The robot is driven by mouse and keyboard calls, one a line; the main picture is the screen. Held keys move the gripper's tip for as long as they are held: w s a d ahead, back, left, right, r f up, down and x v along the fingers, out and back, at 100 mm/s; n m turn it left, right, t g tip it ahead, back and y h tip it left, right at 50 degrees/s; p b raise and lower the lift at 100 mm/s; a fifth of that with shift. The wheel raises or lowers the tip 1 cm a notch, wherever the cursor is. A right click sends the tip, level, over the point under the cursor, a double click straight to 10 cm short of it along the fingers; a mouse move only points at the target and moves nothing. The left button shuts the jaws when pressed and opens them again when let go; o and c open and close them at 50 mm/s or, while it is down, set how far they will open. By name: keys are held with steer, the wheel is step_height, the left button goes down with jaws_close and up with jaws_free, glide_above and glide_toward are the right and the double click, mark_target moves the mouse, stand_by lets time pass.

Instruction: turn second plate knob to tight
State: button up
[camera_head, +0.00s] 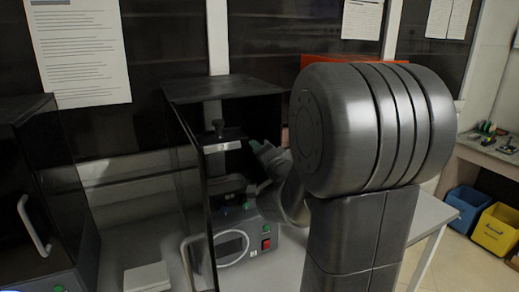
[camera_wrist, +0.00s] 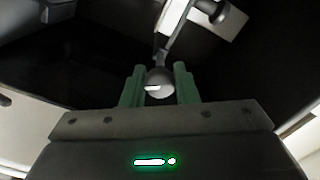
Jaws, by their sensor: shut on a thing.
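A black-framed cabinet (camera_head: 178,150) stands open in the head view, with a machine inside. A pale plate (camera_head: 222,147) sits high in it, with a dark upright knob (camera_head: 218,127) on top. My gripper (camera_head: 252,143) reaches into the cabinet from the right, at about plate height. In the wrist view its green fingers (camera_wrist: 158,85) are shut on a rounded grey knob (camera_wrist: 158,80). A thin bar runs up from that knob towards a dark cylindrical knob (camera_wrist: 214,10) on a pale block. I cannot tell which way the held knob is turned.
The machine's lower front has a display (camera_head: 229,247) and a red switch (camera_head: 266,244). Another dark cabinet (camera_head: 38,190) stands at the left. A small white block (camera_head: 147,277) lies on the bench between them. My arm hides much of the right side.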

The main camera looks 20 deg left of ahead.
steer(key=m+p, duration=0.1)
steer(key=m, duration=0.4)
steer(key=shift+m, duration=0.3)
stand_by(0.4)
steer(key=o, duration=0.9)
steer(key=shift+o, duration=0.2)
steer(key=v, duration=1.3)
steer(key=shift+s+d+b, duration=0.25)
steer(key=shift+s+b, duration=0.05)
steer(key=shift+b, duration=0.05)
steer(key=shift+a, duration=0.1)
